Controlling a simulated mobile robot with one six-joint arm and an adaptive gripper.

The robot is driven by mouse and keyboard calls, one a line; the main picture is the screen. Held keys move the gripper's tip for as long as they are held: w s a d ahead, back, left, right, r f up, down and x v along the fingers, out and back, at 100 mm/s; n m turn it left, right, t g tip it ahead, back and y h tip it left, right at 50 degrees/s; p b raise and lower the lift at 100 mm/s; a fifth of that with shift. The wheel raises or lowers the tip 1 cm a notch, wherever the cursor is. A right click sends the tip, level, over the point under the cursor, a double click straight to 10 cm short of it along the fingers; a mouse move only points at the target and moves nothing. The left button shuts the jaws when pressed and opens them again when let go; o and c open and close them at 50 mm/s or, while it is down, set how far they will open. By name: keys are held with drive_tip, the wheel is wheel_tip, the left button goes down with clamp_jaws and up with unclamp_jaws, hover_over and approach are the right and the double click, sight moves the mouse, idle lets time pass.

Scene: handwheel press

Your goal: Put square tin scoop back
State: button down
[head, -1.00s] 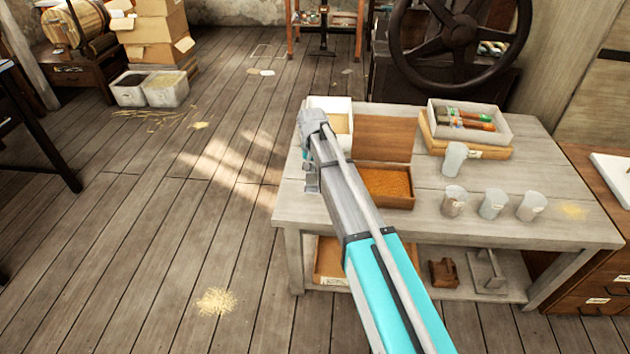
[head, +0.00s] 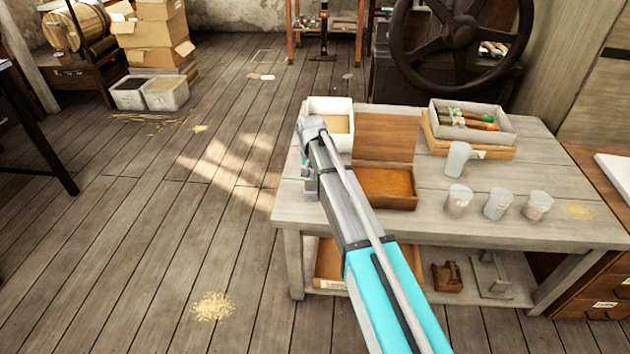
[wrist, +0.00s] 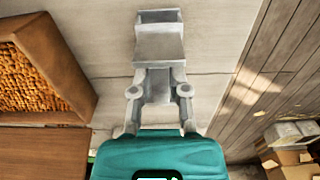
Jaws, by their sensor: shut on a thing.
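In the wrist view the square tin scoop (wrist: 159,38) is grey, with a boxy open end pointing away from me. My gripper (wrist: 160,92) is shut on its near end. The scoop hangs over the pale grey table, beside the open wooden box (wrist: 90,85); I cannot tell how far it is above the tabletop. In the head view my gripper (head: 308,172) is over the table's left edge, mostly hidden behind my own arm. The scoop is hard to make out there.
The table (head: 480,228) holds the wooden box (head: 410,201) with brown grainy contents, a white bin (head: 345,108) behind my wrist, several grey cups including one (head: 458,160), and a tray of bottles (head: 440,122). Open floor (head: 150,270) lies left of the table.

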drive_tip(key=shift+f, duration=0.15)
drive_tip(key=c, duration=1.1)
unclamp_jaws()
drive_tip(key=o, duration=0.5)
drive_tip(key=shift+c, duration=0.2)
wheel_tip(320, 180, up, 12)
drive_tip(key=p, duration=1.2)
